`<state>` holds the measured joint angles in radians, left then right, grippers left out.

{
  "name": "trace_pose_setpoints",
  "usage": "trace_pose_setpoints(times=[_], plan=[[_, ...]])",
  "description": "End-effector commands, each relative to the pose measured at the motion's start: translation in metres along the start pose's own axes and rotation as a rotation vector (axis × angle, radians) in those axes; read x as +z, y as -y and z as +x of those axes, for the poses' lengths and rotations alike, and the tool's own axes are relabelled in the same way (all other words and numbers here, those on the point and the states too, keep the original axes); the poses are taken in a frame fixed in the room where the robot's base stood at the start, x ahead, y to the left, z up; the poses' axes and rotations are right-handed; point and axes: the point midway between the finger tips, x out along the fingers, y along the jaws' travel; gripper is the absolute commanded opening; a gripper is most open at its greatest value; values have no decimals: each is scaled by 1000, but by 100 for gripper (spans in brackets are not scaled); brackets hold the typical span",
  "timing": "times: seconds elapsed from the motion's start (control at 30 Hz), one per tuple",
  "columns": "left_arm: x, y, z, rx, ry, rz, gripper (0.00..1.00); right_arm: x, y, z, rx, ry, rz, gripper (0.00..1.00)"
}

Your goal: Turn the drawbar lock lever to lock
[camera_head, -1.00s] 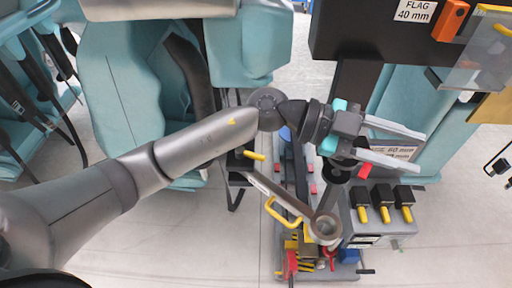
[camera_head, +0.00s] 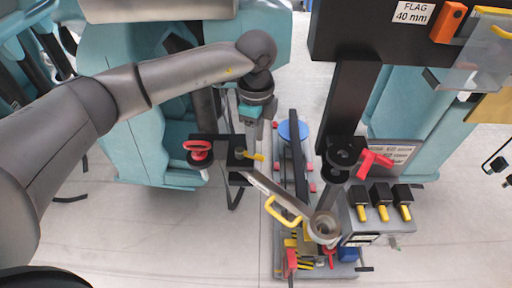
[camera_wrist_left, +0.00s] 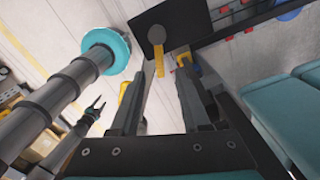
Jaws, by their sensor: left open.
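A short yellow lever (camera_head: 252,156) sticks out to the right from a black block (camera_head: 222,150) near the centre of the head view; it appears to be the drawbar lock lever. A grey drawbar (camera_head: 275,190) with a yellow loop handle (camera_head: 283,212) slants down right from below it to a round ring. My left gripper (camera_head: 248,132) is open, pointing down just above the lever, and looks empty.
A red knob (camera_head: 198,150) stands at the block's left end. Several yellow-tipped black switches (camera_head: 382,200) sit on a grey box. Teal seats are on the left.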

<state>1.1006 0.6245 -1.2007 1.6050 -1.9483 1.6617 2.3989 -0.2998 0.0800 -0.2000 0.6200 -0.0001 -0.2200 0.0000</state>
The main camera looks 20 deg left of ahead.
Motion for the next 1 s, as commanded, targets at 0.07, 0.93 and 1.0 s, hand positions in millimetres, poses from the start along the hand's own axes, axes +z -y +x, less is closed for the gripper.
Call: trace_pose_setpoints(times=[0.07, 0.93, 1.0], plan=[[-1, -1, 13, 4, -1, 2, 46, 0, 0, -3, 0, 0, 0, 50], [-2, 0, 41, 0, -4, 4, 10, 0, 0, -5, 0, 0, 0, 50], [-2, 0, 41, 0, -4, 4, 2, 0, 0, -5, 0, 0, 0, 50]])
